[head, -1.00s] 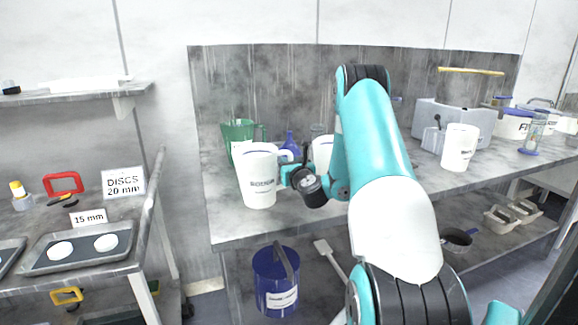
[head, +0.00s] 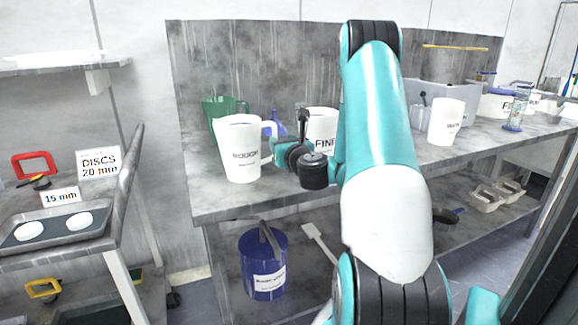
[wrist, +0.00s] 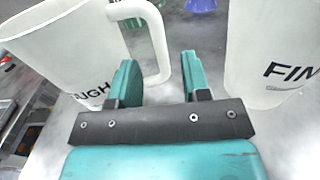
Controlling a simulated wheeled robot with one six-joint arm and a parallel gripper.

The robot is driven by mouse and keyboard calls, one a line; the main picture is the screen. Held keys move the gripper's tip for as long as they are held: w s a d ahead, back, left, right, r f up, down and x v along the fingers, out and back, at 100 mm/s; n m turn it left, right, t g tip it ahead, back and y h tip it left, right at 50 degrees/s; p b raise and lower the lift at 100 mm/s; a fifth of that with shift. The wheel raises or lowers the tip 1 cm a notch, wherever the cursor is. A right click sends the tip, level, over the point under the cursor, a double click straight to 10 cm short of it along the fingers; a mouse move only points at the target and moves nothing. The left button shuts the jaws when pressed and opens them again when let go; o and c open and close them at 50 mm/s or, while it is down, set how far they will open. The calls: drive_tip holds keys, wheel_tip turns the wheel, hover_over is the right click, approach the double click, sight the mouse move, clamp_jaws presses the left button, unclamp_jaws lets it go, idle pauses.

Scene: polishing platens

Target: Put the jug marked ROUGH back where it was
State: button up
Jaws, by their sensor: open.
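The white jug marked ROUGH (head: 240,165) stands upright on the front left of the grey bench. Its handle faces right, towards my gripper. In the wrist view, the ROUGH jug (wrist: 70,55) is at the left, and the lower part of its handle shows between my two teal fingers. My gripper (wrist: 160,78) is open, with a gap on both sides of the handle. Whether a finger touches the jug cannot be told. In the head view, my gripper (head: 280,153) is just right of the jug, its fingers partly hidden. A white jug marked FINE (head: 322,122) stands behind and right.
A green jug (head: 219,108) and a blue funnel-like item stand behind ROUGH. Another white jug (head: 445,122) stands further right on the bench (head: 225,203). A blue bucket (head: 262,282) is on the lower shelf. Bench surface is clear in front of ROUGH.

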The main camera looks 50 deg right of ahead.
drive_tip(key=b+v, duration=0.1)
drive_tip(key=v, duration=0.1)
drive_tip(key=b+v, duration=0.1)
drive_tip(key=shift+s+a+f+b, duration=0.2)
drive_tip(key=shift+s+b, duration=0.1)
drive_tip(key=w+a+r+n+t+y, duration=0.1)
drive_tip(key=w+a+n+y, duration=0.2)
drive_tip(key=a+n+y, duration=0.4)
drive_tip(key=w+a+r+n+t+y, duration=0.1)
drive_tip(key=w+a+n+y, duration=0.1)
drive_tip(key=a+n, duration=0.5)
drive_tip(key=s+a+f+n+g+y, duration=0.15)
drive_tip(key=a+n+g+y, duration=0.55)
drive_tip(key=a+n, duration=0.9)
drive_tip(key=s+a+f+n+g+y, duration=0.2)
drive_tip(key=s+a+n+g, duration=0.3)
drive_tip(key=s+a+n, duration=0.6)
drive_tip(key=s+a+n+g+h, duration=0.2)
drive_tip(key=s+n+g+h, duration=0.2)
drive_tip(key=s+n, duration=0.4)
drive_tip(key=shift+s+a+f+g+h, duration=0.35)
drive_tip(key=shift+s+g, duration=0.35)
drive_tip(key=shift+s, duration=0.35)
